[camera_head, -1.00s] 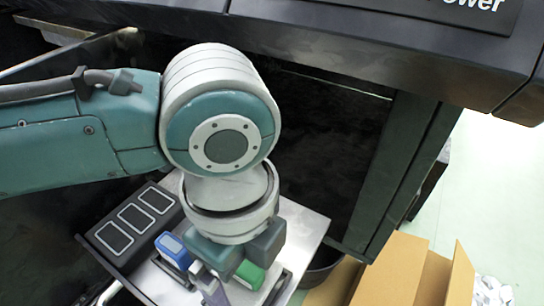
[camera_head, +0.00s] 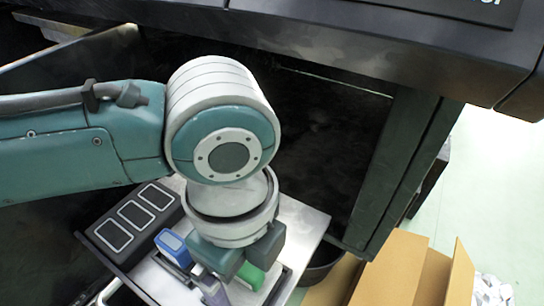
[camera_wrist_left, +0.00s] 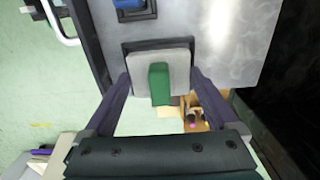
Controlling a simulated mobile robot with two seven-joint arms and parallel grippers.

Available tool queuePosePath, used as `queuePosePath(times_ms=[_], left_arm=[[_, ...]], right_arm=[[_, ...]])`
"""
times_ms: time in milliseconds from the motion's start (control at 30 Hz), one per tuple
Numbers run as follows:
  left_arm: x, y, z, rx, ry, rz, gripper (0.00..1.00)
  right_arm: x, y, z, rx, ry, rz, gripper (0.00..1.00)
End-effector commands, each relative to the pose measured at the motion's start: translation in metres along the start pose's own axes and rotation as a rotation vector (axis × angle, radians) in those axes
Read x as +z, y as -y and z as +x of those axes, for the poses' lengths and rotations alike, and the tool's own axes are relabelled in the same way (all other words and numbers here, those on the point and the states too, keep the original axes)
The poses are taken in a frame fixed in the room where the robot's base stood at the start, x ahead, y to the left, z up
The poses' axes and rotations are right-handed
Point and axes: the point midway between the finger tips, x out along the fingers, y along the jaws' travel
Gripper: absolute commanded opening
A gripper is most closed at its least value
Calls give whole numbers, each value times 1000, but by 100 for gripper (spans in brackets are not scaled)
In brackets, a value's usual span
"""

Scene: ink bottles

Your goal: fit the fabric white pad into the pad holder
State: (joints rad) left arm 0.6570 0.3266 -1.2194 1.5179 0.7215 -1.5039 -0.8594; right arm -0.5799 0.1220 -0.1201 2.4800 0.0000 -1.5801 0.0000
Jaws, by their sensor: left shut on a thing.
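The white pad (camera_wrist_left: 143,72) is a pale grey-white square in the left wrist view, with a green block (camera_wrist_left: 160,84) at its middle. My left gripper (camera_wrist_left: 160,77) has its two purple fingers at the pad's left and right sides and is shut on it. The dark pad holder (camera_wrist_left: 128,47) shows as a rim around the pad's top and sides. I cannot tell whether the pad is fully seated in it. In the head view my left gripper (camera_head: 213,287) hides the pad, and the green block (camera_head: 250,276) shows beside it. My right gripper is not in view.
A blue block (camera_head: 172,244) stands in a dark holder left of the gripper. A black tray with framed squares (camera_head: 127,222) lies further left. The metal tabletop (camera_head: 304,222) is bare at right. A dark bin (camera_head: 322,268) and an open cardboard box (camera_head: 392,268) stand beyond it.

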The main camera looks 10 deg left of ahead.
Motion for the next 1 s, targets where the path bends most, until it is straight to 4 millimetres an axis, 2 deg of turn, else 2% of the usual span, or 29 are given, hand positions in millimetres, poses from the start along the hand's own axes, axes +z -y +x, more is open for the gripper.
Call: queuePosePath(times_ms=[967,1000], left_arm=[[0,0,12,0,0,0,39],[0,0,12,0,0,0,95]], right_arm=[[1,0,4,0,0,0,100],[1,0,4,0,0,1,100]])
